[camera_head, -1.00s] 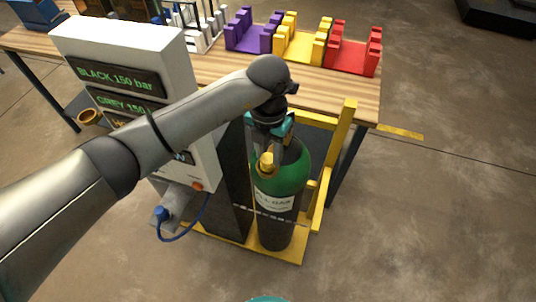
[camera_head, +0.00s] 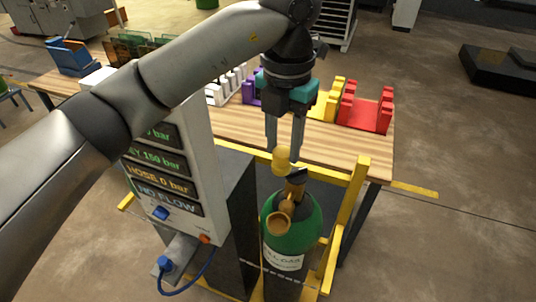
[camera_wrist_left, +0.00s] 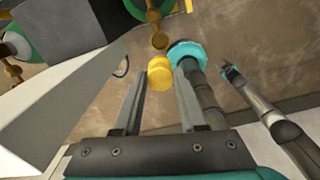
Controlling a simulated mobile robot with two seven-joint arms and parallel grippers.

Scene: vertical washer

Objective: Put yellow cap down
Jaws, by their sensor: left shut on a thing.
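My left gripper (camera_head: 283,152) is shut on the yellow cap (camera_head: 281,163), holding it at its fingertips above the top of the green gas cylinder (camera_head: 296,237). In the left wrist view the cap (camera_wrist_left: 160,73) shows between the ends of the two fingers. The cylinder stands upright, with a brass-coloured valve fitting (camera_head: 280,222) and a dark part on top.
A grey-white panel with pressure readouts (camera_head: 160,165) stands left of the cylinder, with a blue hose (camera_head: 205,265) below. A yellow frame (camera_head: 354,205) surrounds the cylinder. Behind, a wooden table (camera_head: 335,140) holds yellow (camera_head: 330,100) and red racks (camera_head: 368,112). Open floor lies right.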

